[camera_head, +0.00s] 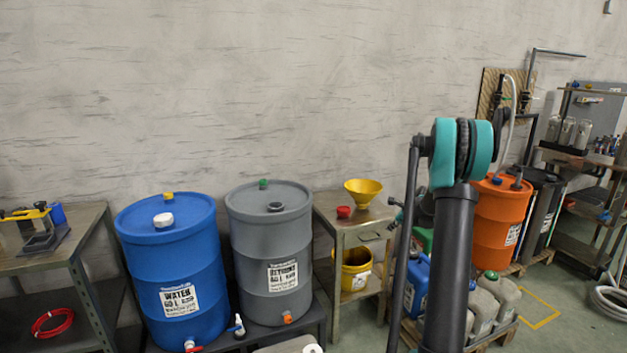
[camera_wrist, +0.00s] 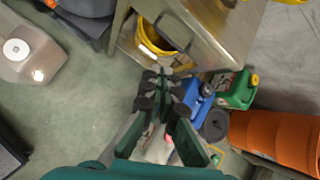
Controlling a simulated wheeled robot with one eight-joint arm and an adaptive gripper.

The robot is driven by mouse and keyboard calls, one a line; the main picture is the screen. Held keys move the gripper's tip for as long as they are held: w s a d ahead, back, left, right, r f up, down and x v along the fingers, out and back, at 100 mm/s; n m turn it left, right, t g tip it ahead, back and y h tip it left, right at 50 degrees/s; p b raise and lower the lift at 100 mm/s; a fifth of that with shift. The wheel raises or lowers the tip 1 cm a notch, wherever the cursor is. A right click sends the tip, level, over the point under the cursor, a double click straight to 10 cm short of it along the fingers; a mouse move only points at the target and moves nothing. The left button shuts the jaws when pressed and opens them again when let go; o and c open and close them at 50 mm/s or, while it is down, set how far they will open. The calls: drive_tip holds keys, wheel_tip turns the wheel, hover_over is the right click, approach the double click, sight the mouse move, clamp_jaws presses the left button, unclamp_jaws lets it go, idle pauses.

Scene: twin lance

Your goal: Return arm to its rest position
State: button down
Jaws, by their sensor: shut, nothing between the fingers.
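My arm (camera_head: 450,260) is raised at right of centre in the head view, with its teal joint (camera_head: 462,152) at the top against the wall. The arm hides part of the shelf and containers behind it. My gripper (camera_wrist: 163,88) points away from the camera in the wrist view, its dark fingers shut and empty. Below it in that view are the floor, the metal side table (camera_wrist: 205,45) and a blue jerrycan (camera_wrist: 197,97). I cannot tell the exact gap between the fingers and these things.
A blue drum (camera_head: 175,265) and a grey drum (camera_head: 270,250) stand left of my arm. A yellow funnel (camera_head: 363,191) and a red cap (camera_head: 344,212) sit on the side table. An orange drum (camera_head: 499,225) and pale jerrycans (camera_head: 500,292) stand right. Open floor lies at lower right.

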drive_tip(key=s+a+r+n+g, duration=0.1)
drive_tip(key=s+a+r+n, duration=0.1)
drive_tip(key=s+a+n, duration=0.35)
drive_tip(key=s+a+r+n, duration=0.2)
drive_tip(key=s+a+n, duration=0.1)
drive_tip(key=s, duration=0.5)
drive_tip(key=s+a+f+n+h, duration=0.1)
drive_tip(key=s+a+n, duration=0.1)
drive_tip(key=s+n, duration=0.4)
drive_tip(key=s+a+f+n+g+h, duration=0.1)
drive_tip(key=s+n, duration=0.5)
drive_tip(key=s, duration=1.1)
drive_tip(key=s+a+f+n+g, duration=0.1)
drive_tip(key=s+a+f+n, duration=0.1)
drive_tip(key=s+n, duration=0.4)
drive_tip(key=s+a, duration=0.1)
drive_tip(key=s, duration=0.4)
drive_tip(key=shift+s+a+f+h, duration=0.2)
drive_tip(key=shift+f+h, duration=0.2)
